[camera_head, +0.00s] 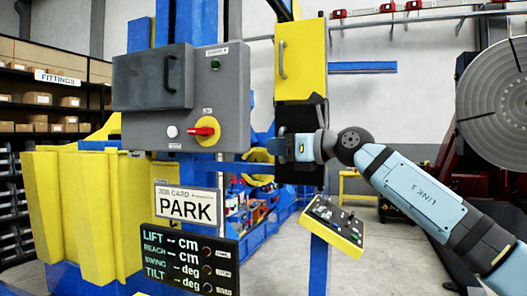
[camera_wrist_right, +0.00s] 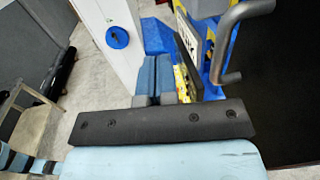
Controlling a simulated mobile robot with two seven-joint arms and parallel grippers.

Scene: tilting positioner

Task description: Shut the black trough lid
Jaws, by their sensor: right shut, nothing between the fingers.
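A black panel (camera_head: 301,173) hangs below the yellow cabinet (camera_head: 300,62), partly hidden behind my right gripper; it looks like the trough lid, but I cannot tell its exact angle. In the right wrist view a large black surface (camera_wrist_right: 283,85) fills the right side, with a grey bar handle (camera_wrist_right: 232,40) along its left edge. My right gripper (camera_head: 274,147) is in front of the black panel, pointing left. In the wrist view its fingers (camera_wrist_right: 156,65) are together and empty, left of the handle and apart from it. My left gripper is not in view.
A grey control box (camera_head: 140,118) with a dark handled cover (camera_head: 160,77) and a red-yellow switch (camera_head: 204,131) stands left of the gripper. Below are a PARK card (camera_head: 187,206), a display (camera_head: 185,258) and a tilted button panel (camera_head: 332,222). Open floor (camera_head: 385,262) lies at lower right.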

